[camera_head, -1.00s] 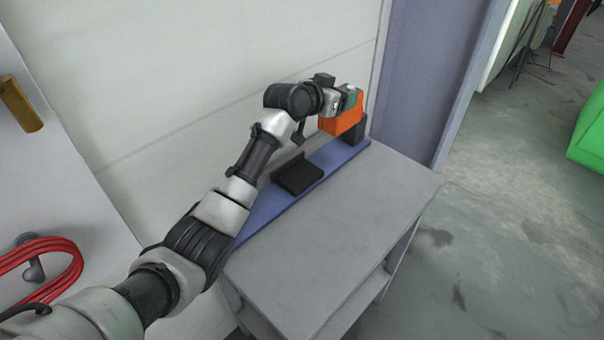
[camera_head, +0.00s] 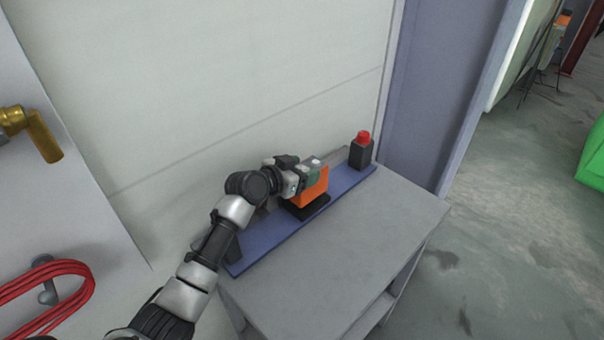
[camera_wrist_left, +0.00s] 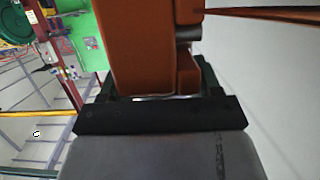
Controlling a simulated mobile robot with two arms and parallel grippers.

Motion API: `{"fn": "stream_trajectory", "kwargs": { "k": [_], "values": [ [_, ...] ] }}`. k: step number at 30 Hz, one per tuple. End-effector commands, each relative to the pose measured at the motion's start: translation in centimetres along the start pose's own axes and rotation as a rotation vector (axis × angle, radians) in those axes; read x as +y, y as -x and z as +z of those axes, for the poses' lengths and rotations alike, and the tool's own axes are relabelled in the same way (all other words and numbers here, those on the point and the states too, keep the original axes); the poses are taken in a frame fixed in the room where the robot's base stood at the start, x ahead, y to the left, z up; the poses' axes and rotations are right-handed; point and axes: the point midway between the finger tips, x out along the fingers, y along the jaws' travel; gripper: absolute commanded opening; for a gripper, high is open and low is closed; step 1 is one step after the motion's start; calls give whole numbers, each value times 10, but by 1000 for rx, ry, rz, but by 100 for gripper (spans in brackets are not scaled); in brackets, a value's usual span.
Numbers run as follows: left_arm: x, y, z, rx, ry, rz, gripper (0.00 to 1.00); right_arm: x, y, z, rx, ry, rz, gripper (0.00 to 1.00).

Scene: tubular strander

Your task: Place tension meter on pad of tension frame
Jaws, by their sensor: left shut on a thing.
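The orange tension meter (camera_head: 311,188) is held in my left gripper (camera_head: 311,172), which is shut on it. It is over the black pad (camera_head: 308,209) on the blue tension frame (camera_head: 268,231). I cannot tell whether its underside touches the pad. In the left wrist view the orange body of the meter (camera_wrist_left: 145,45) fills the top middle, against the dark gripper (camera_wrist_left: 160,95). The gripper's fingers are mostly hidden there. My right gripper is not in view.
The frame lies along the wall side of a grey table (camera_head: 330,252). A dark post with a red top (camera_head: 362,150) stands at its far end. Red cable (camera_head: 45,295) hangs at the left. The near tabletop is clear.

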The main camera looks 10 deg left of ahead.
Motion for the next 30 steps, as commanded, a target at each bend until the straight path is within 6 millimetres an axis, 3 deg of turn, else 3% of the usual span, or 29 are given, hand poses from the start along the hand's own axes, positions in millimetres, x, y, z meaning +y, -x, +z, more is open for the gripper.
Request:
{"fn": "stream_trajectory", "kwargs": {
  "k": [5, 14, 15, 19, 20, 30],
  "values": [
    [0, -5, 15, 4, 2, -1, 22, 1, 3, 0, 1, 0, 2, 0],
    [0, -6, 18, 4, -1, -1, 22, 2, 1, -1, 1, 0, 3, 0],
    [0, -7, 20, 1, 0, 0, 65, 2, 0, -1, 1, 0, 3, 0],
    [0, -6, 19, 1, 0, 0, 85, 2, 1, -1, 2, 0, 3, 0],
    [0, -6, 19, 1, 0, 0, 89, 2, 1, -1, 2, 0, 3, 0],
    [0, -4, 18, 1, 0, -1, 89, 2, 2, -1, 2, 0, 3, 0]
  ]
}}
